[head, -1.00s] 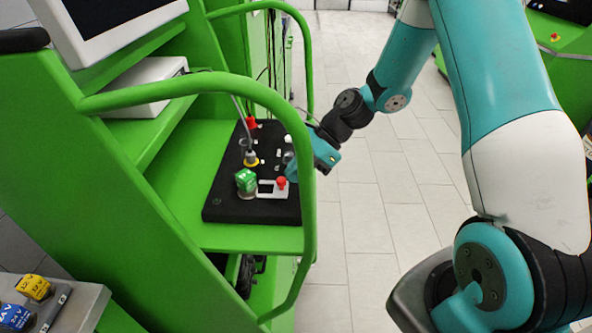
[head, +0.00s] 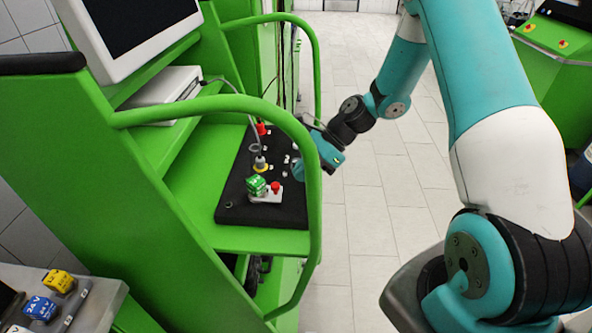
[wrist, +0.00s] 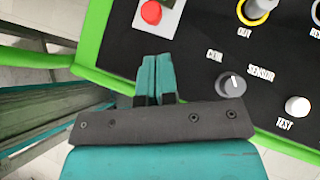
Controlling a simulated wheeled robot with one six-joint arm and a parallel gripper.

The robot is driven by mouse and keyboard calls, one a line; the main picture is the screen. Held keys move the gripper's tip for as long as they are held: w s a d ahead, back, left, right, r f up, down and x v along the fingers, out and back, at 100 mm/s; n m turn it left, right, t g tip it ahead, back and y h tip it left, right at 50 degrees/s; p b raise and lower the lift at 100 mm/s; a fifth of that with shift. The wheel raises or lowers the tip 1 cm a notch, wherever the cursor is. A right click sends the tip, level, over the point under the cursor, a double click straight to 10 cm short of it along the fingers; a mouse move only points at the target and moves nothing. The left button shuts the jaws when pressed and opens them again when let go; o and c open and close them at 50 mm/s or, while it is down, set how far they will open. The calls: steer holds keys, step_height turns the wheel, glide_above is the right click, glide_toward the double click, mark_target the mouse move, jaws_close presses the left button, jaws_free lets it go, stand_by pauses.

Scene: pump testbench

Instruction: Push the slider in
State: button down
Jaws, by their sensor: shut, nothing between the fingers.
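My gripper (head: 301,170) is at the right edge of the black panel (head: 240,211), beside the green rail. In the wrist view its two teal fingers (wrist: 155,76) are closed together and empty. A white button (wrist: 298,106) marked TEST is further right. I cannot make out for certain which part is the slider. Whether the fingertips touch the panel is unclear.
A green cube (head: 256,186) stands on the panel near the plate. The curved green rail (head: 311,190) passes close to my gripper. Yellow and blue blocks (head: 60,281) are at lower left. Open floor lies to the right.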

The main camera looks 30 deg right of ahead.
steer(key=w+b+v, duration=0.1)
steer(key=b+v, duration=0.1)
steer(key=v, duration=0.8)
steer(key=shift+s+b, duration=0.3)
steer(key=shift+s, duration=0.2)
